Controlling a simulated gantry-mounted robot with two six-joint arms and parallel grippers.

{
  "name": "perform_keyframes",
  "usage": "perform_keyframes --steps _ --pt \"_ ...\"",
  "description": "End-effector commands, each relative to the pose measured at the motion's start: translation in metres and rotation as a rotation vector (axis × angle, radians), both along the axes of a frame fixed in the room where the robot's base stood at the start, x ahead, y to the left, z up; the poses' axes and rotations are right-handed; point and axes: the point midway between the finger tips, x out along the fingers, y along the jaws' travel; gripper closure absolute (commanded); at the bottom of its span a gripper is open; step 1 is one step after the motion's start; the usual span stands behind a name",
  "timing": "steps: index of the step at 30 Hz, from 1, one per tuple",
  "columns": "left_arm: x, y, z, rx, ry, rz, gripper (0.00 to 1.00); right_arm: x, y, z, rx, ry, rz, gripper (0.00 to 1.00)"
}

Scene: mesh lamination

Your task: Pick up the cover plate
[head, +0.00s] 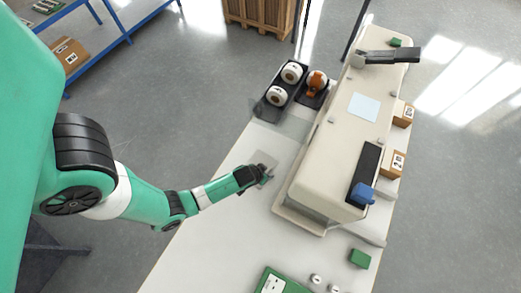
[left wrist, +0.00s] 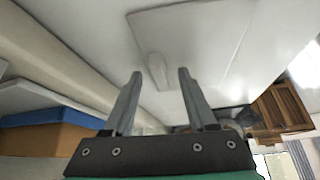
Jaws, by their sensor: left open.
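The cover plate (head: 264,158) looks like a thin pale grey sheet on the white table, beside the cream machine in the head view. In the left wrist view the plate (left wrist: 205,35) fills the upper middle, with a small raised handle (left wrist: 158,70) on it. My left gripper (head: 267,174) is at the plate's near edge in the head view and partly hides it. In the left wrist view its two fingers (left wrist: 160,76) are spread apart and empty, with the handle between and beyond their tips. Whether they touch the plate cannot be told. My right gripper is not in view.
The long cream machine (head: 348,135) stands close to the right of the gripper. Black trays with white rolls (head: 277,95) and an orange item (head: 317,82) lie farther back. A green board (head: 282,282) and a green block (head: 360,258) are at the front. The table left of the machine is mostly clear.

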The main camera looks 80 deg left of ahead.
Motion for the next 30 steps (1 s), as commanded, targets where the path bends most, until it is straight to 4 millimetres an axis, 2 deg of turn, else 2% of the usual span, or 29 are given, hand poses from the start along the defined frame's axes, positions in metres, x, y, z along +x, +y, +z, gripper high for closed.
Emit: perform_keyframes --steps 5,15,30 --pt "0.0 0.0001 0.0004 0.0 0.0 0.0 0.43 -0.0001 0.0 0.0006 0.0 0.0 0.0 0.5" --pt "-0.0001 0.0001 0.0006 0.0 0.0 0.0 1.0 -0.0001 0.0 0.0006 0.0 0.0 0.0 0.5" --pt "0.0001 0.0001 0.0006 0.001 -0.001 0.0 1.0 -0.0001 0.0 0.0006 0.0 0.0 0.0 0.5"
